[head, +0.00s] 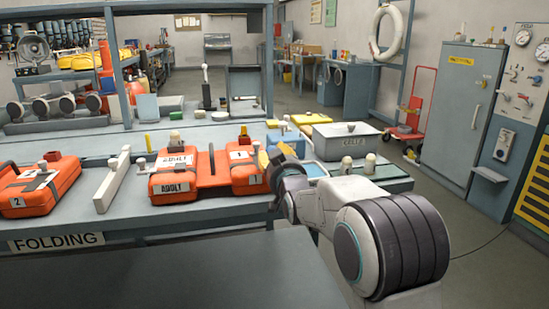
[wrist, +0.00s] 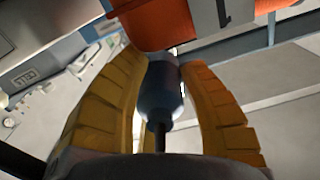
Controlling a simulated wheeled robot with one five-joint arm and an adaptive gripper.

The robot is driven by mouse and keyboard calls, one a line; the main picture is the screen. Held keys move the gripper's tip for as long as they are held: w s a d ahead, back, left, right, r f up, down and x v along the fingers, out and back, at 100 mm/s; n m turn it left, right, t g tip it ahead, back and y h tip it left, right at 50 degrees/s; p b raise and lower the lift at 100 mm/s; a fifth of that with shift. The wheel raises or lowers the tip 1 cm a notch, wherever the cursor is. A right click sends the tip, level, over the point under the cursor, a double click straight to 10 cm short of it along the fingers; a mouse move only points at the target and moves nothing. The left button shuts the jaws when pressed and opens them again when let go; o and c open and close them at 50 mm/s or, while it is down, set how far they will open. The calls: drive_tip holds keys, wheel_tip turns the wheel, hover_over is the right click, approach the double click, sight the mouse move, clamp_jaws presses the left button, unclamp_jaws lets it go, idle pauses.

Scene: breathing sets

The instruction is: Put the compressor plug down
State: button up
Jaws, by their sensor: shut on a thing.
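My gripper (wrist: 163,64) shows two yellow ribbed fingers in the wrist view, closed around a dark blue-grey plug (wrist: 160,92) with a thin dark stem. I take this to be the compressor plug. An orange pack (wrist: 158,28) lies just beyond the fingertips in that view; whether the plug touches it I cannot tell. In the head view my gripper (head: 268,160) is at the right end of an orange pack (head: 245,175) on the bench. The plug is not discernible there.
Another orange pack (head: 174,185) marked ADULT is to the left, then a white upright divider (head: 113,180) and a further orange pack (head: 40,190). A grey lidded box (head: 346,143) stands right of my gripper.

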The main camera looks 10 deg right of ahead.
drive_tip(key=shift+f+b, duration=0.45)
clamp_jaws()
drive_tip(key=o, duration=1.2)
unclamp_jaws()
drive_tip(key=shift+f, duration=0.15)
drive_tip(key=shift+c, duration=0.2)
drive_tip(key=shift+r, duration=0.2)
drive_tip(key=shift+r+p, duration=0.75)
drive_tip(key=shift+p, duration=0.2)
drive_tip(key=s, duration=1.2)
drive_tip(key=shift+b, duration=0.3)
